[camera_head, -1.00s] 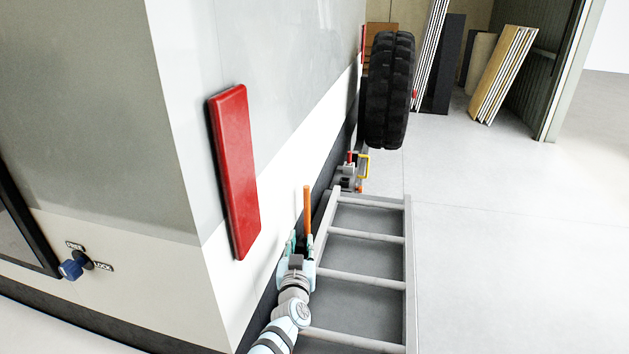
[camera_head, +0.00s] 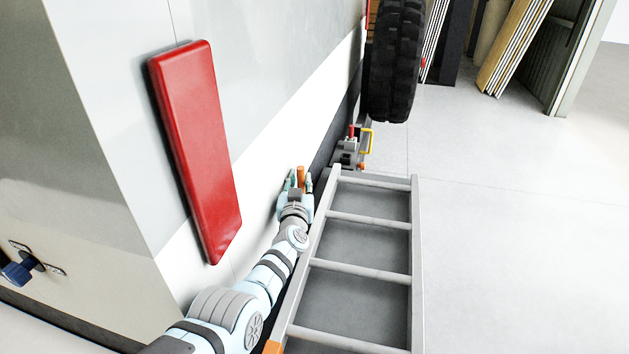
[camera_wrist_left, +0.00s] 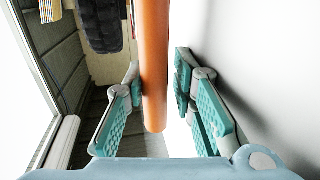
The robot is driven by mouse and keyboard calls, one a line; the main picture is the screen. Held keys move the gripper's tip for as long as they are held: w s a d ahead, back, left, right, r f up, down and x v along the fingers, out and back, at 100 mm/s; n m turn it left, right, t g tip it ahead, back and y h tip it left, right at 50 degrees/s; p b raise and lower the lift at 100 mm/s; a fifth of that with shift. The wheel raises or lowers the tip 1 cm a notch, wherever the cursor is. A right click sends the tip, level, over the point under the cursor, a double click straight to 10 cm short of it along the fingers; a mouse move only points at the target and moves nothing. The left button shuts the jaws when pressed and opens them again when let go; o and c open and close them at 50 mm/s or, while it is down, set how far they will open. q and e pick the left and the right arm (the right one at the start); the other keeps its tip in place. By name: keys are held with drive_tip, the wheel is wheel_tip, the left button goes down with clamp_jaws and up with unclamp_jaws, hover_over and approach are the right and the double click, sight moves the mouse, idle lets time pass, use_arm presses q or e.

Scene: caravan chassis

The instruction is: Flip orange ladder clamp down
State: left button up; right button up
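The orange ladder clamp (camera_head: 301,172) is a slim bar beside the caravan wall, near the far end of the ladder (camera_head: 367,232). Only a short piece of it shows in the head view. In the left wrist view the orange bar (camera_wrist_left: 154,70) comes down from the top edge between my fingers. My left gripper (camera_head: 299,182) is around the clamp, its green-padded fingers apart on either side of it. In the left wrist view my left gripper (camera_wrist_left: 160,92) is open, with a gap between the bar and the right finger. My right gripper is out of view.
A red light panel (camera_head: 196,150) sticks out from the caravan wall above my left arm. A black tyre (camera_head: 394,60) and a hitch-like part with a yellow handle (camera_head: 366,141) lie beyond the ladder. An orange piece (camera_head: 273,347) sits at the ladder's near corner. The floor right is clear.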

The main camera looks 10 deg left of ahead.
use_arm(q)
drive_tip(key=shift+w+a+r, duration=0.1)
drive_tip(key=shift+s+r, duration=0.2)
drive_tip(key=shift+r, duration=0.15)
drive_tip(key=shift+d+r, duration=0.1)
drive_tip(key=shift+d, duration=0.1)
drive_tip(key=shift+c, duration=1.2)
drive_tip(key=shift+d, duration=0.1)
clamp_jaws()
drive_tip(key=shift+s, duration=0.1)
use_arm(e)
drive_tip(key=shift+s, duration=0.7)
use_arm(q)
drive_tip(key=shift+d+f, duration=0.1)
drive_tip(key=shift+f, duration=0.15)
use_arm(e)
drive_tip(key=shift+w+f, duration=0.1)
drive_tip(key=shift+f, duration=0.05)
